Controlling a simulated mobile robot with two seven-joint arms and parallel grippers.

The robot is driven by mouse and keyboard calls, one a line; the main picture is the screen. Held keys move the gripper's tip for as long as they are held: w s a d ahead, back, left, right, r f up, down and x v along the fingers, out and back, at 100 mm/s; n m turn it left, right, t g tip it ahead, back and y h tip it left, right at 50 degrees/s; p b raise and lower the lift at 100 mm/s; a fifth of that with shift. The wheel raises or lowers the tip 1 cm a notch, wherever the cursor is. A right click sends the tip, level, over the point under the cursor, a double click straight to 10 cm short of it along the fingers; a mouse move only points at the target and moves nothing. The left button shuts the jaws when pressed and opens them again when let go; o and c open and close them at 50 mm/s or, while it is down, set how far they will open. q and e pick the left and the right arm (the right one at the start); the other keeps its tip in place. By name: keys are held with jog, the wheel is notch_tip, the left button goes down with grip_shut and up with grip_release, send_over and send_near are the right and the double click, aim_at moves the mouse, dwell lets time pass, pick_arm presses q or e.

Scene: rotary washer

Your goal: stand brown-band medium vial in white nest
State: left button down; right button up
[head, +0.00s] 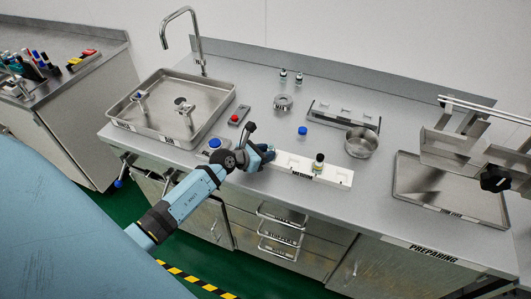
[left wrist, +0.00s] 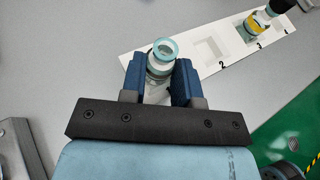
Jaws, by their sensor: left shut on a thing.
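The white nest (head: 335,178) is a long block on the counter with square pockets; it also shows in the left wrist view (left wrist: 184,57). My left gripper (head: 268,153) is at its left end. In the left wrist view my left gripper (left wrist: 161,78) is shut on a clear vial with a pale teal rim (left wrist: 164,52). The fingers hide its sides, so I cannot tell its band colour. A vial with a dark cap (head: 319,160) stands in the nest; the left wrist view shows its yellow band (left wrist: 258,22). An empty pocket (left wrist: 211,48) lies between. My right gripper is not in view.
A blue-capped piece (head: 302,131), a round metal bowl (head: 361,145) and a grey rack (head: 345,117) stand behind the nest. Two small vials (head: 283,75) are at the back. A sink (head: 160,112) is left; a metal tray (head: 450,205) and a barred frame (head: 460,145) are right.

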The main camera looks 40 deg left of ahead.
pick_arm(q)
jog(key=c, duration=0.8)
grip_release()
jog(key=shift+c, duration=0.2)
jog(key=shift+f, duration=0.1)
